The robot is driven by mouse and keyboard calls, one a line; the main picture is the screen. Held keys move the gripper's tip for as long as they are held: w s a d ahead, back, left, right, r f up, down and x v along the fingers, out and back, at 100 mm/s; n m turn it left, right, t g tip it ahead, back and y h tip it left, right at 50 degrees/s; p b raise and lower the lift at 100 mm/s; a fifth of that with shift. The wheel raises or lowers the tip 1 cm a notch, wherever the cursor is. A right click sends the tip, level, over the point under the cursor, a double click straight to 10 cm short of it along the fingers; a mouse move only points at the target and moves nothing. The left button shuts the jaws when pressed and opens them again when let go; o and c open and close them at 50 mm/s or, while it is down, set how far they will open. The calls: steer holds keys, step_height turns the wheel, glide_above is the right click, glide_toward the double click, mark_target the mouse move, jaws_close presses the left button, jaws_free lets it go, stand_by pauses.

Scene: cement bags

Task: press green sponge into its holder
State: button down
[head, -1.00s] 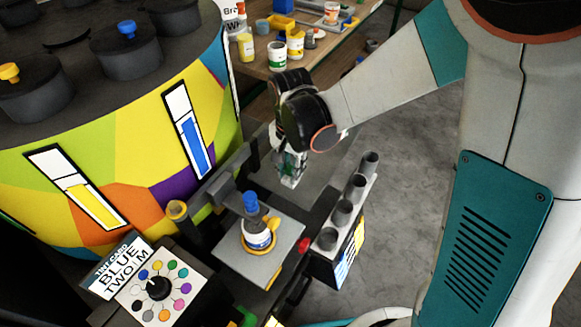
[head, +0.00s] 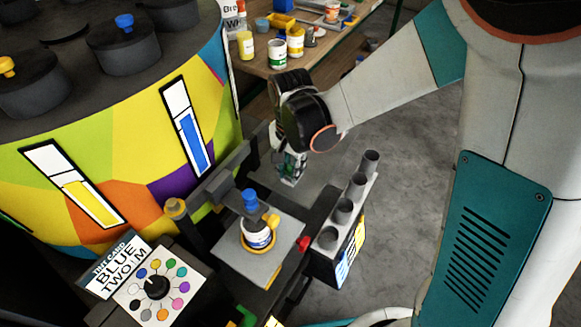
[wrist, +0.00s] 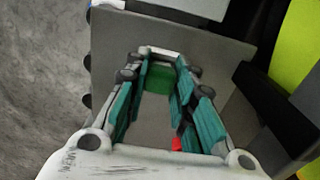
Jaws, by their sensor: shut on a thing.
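My gripper (head: 289,178) hangs over the area behind the grey plate, near the machine's right side. In the wrist view its teal fingers (wrist: 157,95) are closed in on a green block, which I take to be the green sponge (wrist: 157,78), between the fingertips. The sponge is mostly hidden by the fingers in the head view. I cannot make out a sponge holder in either view.
A blue-capped container (head: 257,233) stands on a grey plate (head: 230,258) with a yellow clamp around it. A rack of grey cups (head: 343,212) stands to the right, beside a red knob (head: 303,243). A colourful drum (head: 130,130) fills the left. A workbench (head: 262,58) holds several paint pots.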

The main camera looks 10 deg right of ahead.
steer(key=shift+f, duration=0.15)
stand_by(0.7)
steer(key=c, duration=1.3)
jaws_free()
steer(key=shift+d+r, duration=0.1)
steer(key=shift+r, duration=3.75)
steer(key=s+d+r+n+t, duration=0.2)
steer(key=s+d+r, duration=0.1)
steer(key=s+d, duration=0.1)
steer(key=s+d+r+n+t, duration=0.2)
steer(key=s+d+r+n, duration=0.1)
steer(key=s+d, duration=0.1)
steer(key=s+d+r+n+t, duration=0.2)
steer(key=s+d+r+t, duration=0.1)
steer(key=s+d, duration=0.2)
steer(key=shift+d+r+n, duration=0.25)
steer(key=shift+d+n, duration=0.05)
steer(key=shift+d, duration=0.25)
